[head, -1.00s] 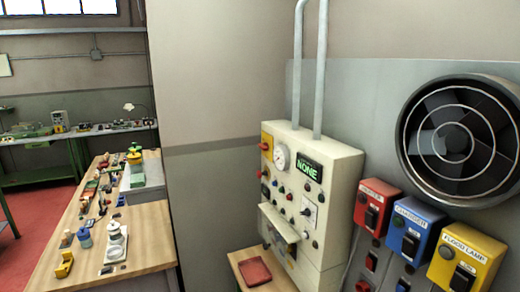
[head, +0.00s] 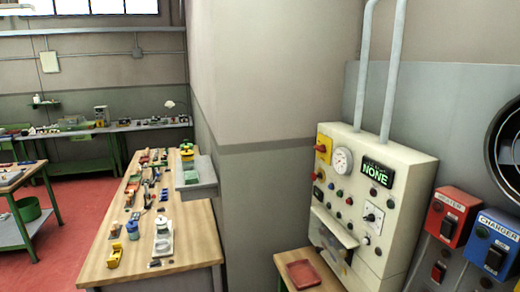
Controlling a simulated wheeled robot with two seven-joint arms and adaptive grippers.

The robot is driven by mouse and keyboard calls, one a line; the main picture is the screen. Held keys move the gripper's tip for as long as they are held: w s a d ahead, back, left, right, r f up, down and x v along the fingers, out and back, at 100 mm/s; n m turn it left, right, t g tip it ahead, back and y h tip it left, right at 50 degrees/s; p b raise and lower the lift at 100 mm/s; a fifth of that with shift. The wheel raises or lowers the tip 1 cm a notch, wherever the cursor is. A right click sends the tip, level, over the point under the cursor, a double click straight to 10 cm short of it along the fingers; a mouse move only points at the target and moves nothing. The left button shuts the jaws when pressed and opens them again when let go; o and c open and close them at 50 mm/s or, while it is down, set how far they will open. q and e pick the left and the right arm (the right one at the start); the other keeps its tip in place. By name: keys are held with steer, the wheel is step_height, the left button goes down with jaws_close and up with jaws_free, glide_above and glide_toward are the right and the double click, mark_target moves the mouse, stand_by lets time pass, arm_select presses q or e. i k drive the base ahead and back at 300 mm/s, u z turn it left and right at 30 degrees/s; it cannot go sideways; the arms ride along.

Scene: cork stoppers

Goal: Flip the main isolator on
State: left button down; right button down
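A cream control cabinet (head: 385,165) stands against the wall at the right of the head view. A red rotary handle on a yellow plate (head: 323,149), which looks like the main isolator, sits at its upper left. The handle appears to lie roughly level, but its exact setting is too small to read. Beside it are a round white gauge (head: 343,161) and a green-lit display reading NONE (head: 376,173). Neither of my grippers is in view.
A red tray (head: 303,274) sits on a small wooden stand below the cabinet. A cluttered wooden bench (head: 190,240) stands left. Red floor (head: 70,240) is open beyond it.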

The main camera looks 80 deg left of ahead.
mark_target(321, 148)
steer(key=u, duration=2.1)
steer(key=i, duration=0.5)
steer(key=k, duration=1.35)
steer(key=u, duration=0.5)
steer(key=i, duration=1.35)
steer(key=z, duration=0.75)
steer(key=i, duration=0.5)
steer(key=z, duration=0.5)
